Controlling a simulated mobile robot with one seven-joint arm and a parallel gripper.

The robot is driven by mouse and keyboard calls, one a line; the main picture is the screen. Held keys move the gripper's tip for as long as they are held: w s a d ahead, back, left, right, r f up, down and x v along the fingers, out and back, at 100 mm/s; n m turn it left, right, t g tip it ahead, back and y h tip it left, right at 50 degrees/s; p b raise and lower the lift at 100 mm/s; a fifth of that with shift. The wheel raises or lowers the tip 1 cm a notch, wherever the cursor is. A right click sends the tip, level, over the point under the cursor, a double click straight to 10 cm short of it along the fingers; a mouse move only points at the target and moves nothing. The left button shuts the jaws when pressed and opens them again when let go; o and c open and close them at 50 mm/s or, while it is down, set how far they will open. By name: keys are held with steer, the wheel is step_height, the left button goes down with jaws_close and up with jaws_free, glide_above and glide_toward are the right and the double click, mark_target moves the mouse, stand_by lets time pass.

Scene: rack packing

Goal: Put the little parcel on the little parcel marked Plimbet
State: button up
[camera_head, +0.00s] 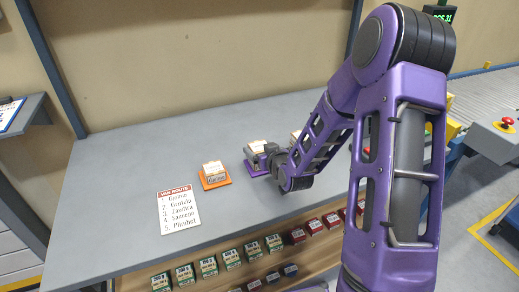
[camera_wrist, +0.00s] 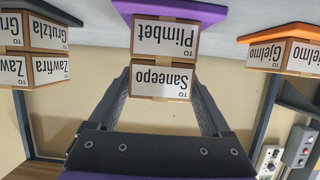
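The little parcel marked Plimbet (camera_wrist: 165,38) sits on a purple pad (camera_wrist: 121,6) in the upside-down wrist view. A second little parcel marked Saneepo (camera_wrist: 163,83) is stacked squarely on it, with no clear gap between them. My gripper (camera_wrist: 162,78) has one finger at each side of the Saneepo parcel, both seemingly against it. In the head view my gripper (camera_head: 276,160) is beside the purple pad at the table's middle, and partly hides the stack (camera_head: 257,146). The far side of the stack is hidden.
An orange pad (camera_head: 214,182) holds the parcel marked Gjelmo (camera_wrist: 299,57). Parcels marked Zawfra (camera_wrist: 52,68) and Grutzla (camera_wrist: 50,34) are stacked on another pad. A van route card (camera_head: 179,210) lies on the grey table (camera_head: 110,170). Several small boxes (camera_head: 231,259) line the shelf in front.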

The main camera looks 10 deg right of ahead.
steer(key=shift+o, duration=1)
steer(key=shift+r, duration=0.1)
steer(key=shift+r, duration=0.2)
steer(key=p+v, duration=1)
steer(key=v, duration=0.2)
steer(key=shift+f, duration=0.1)
